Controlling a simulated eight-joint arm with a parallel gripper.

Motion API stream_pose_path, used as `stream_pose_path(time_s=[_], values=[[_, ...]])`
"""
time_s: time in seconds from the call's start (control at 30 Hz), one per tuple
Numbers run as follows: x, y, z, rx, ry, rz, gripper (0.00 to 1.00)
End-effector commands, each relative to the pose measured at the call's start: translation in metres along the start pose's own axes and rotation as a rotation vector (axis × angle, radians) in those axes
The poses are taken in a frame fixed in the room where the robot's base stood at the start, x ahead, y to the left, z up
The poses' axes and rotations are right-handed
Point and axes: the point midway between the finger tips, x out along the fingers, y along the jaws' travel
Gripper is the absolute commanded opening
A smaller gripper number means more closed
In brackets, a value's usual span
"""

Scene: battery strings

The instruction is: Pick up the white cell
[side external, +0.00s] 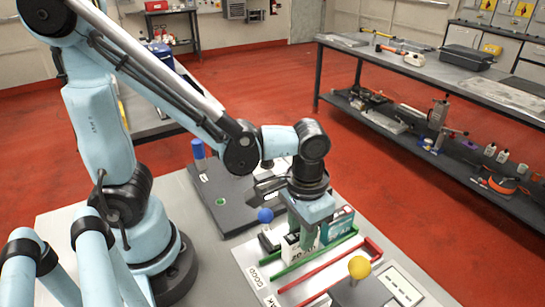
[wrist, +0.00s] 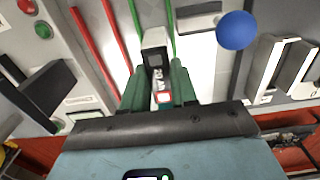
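My gripper (wrist: 158,88) points straight down over the tray of cells, and its green fingers (side external: 306,232) reach down beside a white cell (side external: 290,245). In the wrist view a white-topped cell with a dark, printed side (wrist: 155,40) stands between the two fingers. The fingers flank it closely; whether they touch it is unclear. Its lower part is partly hidden by the fingers. A teal and white cell (side external: 338,222) stands just right of the fingers in the side view.
Green and red rails (side external: 330,268) run across the tray. A blue ball knob (side external: 265,215) stands close to the left of my gripper, and a yellow ball knob (side external: 359,267) stands at the front right. A dark panel with a blue-topped post (side external: 199,150) lies behind.

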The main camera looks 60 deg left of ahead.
Motion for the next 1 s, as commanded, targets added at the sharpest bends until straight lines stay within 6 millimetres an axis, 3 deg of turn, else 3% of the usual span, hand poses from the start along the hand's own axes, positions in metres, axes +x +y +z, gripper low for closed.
stream_pose_path(time_s=[0.07,1.0], values=[[0.0,0.0,0.0,0.0,0.0,0.0,0.0],[-0.044,0.0,0.0,0.0,0.0,0.0,0.0]])
